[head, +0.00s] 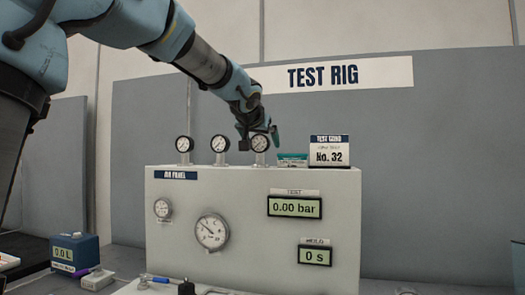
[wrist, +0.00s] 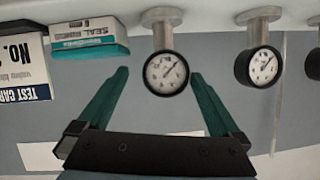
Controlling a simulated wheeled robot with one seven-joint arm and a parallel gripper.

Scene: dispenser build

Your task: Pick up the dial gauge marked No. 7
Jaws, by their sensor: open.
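Three black-rimmed dial gauges stand in a row on top of the white air panel: left (head: 184,144), middle (head: 219,144) and right (head: 261,144). No number such as No. 7 is legible on any of them. My gripper (head: 259,133) is at the right gauge, with open teal fingers. In the wrist view, which looks upside down, that gauge (wrist: 166,73) shows between and just beyond the fingertips (wrist: 159,73), with nothing held. The middle gauge (wrist: 264,66) is beside it, and part of another gauge (wrist: 314,65) shows at the right edge.
A teal and white box (head: 292,160) and a No. 32 test card (head: 329,151) stand right of the right gauge. The panel front (head: 250,240) carries larger gauges and displays. A TEST RIG sign (head: 335,75) is on the wall behind.

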